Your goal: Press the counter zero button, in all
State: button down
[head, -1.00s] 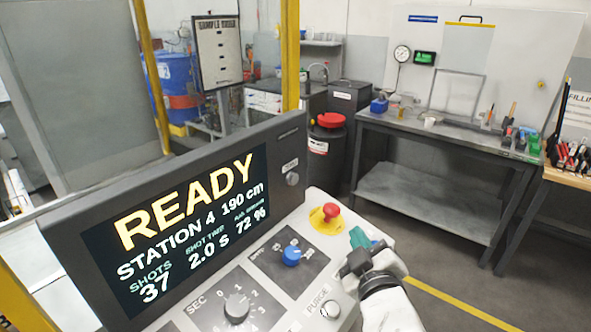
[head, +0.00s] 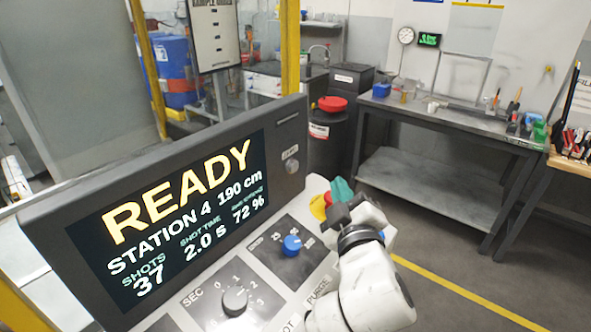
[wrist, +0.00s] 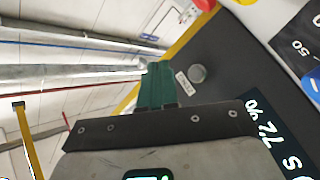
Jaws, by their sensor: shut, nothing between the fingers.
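The control panel has a dark upright display (head: 60,220) reading READY, with SHOTS at 37. A small round silver button (head: 291,166) sits on the display's right end, below a small label too blurred to read surely. In the wrist view the same button (wrist: 197,74) and its label lie just right of the fingers. My gripper (head: 342,189) is shut and empty, with green fingertips. It is to the right of the button and apart from it, over the console's far corner. In the wrist view the gripper (wrist: 155,85) points toward the display's end.
A red mushroom button (head: 328,198) on a yellow base is partly hidden behind my gripper. A blue knob (head: 292,244) and a grey dial (head: 235,301) are on the sloping console. A yellow post (head: 290,50) stands behind the display. A workbench (head: 440,115) stands farther back.

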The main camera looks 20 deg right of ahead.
jog(key=w+a+b, duration=0.2)
jog(key=w+a, duration=0.2)
jog(key=w, duration=0.1)
jog(key=shift+w, duration=0.25)
jog(key=shift+w, duration=0.1)
dwell(1.9)
jog(key=shift+w+a, duration=0.25)
jog(key=shift+w+a+b, duration=0.25)
jog(key=shift+w+b, duration=0.1)
jog(key=shift+b, duration=0.05)
dwell(0.9)
dwell(0.4)
jog(key=shift+s+d+p, duration=0.35)
jog(key=shift+s+d, duration=0.1)
jog(key=shift+s, duration=0.25)
jog(key=s+d+p, duration=0.1)
jog(key=s, duration=0.1)
jog(key=s+d+p, duration=0.1)
jog(key=s+d, duration=0.1)
dwell(0.4)
